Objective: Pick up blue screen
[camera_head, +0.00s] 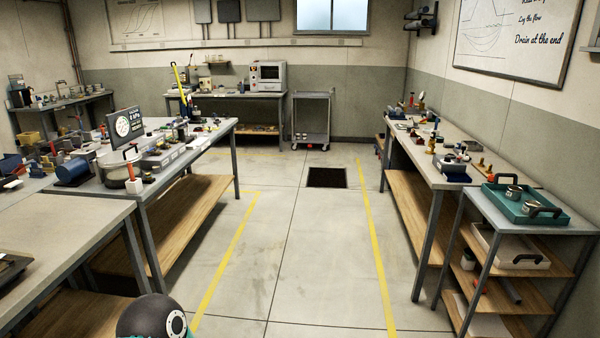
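No thing in view is clearly a blue screen. A dark panel with a round dial and white writing (126,124) stands upright on the left bench. A blue cylinder (74,172) lies near that bench's front left corner. It is too small to tell whether any of the small items around them is a screen. Neither of my grippers is in view; a dark rounded part at the bottom edge looks like part of my arm.
The left bench (185,160) and right bench (432,160) are cluttered. A teal tray (545,217) sits on a shelf unit at right. A grey cart (311,97) stands at the back. The aisle between yellow lines is clear, except for a dark floor grate (327,178).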

